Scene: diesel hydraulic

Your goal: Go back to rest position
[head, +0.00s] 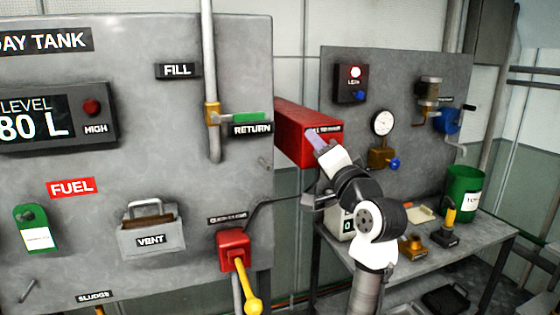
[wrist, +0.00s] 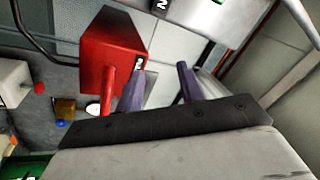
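My arm reaches up from the lower middle of the head view. Its gripper (head: 316,138) is in front of the end of a long red box (head: 301,135) beside the tank panel. In the wrist view, the two purple-grey fingers of my gripper (wrist: 164,76) stand apart with nothing held between them. A red box-shaped part (wrist: 108,45) with a red rod is left of the fingers in the wrist view. I cannot tell whether a finger touches it.
The grey day tank panel (head: 120,110) fills the left, with a red box and yellow handle (head: 243,275) low on it. A workbench (head: 440,262) at right bears a green bin (head: 464,187) and small parts. A gauge panel (head: 430,85) stands behind the bench.

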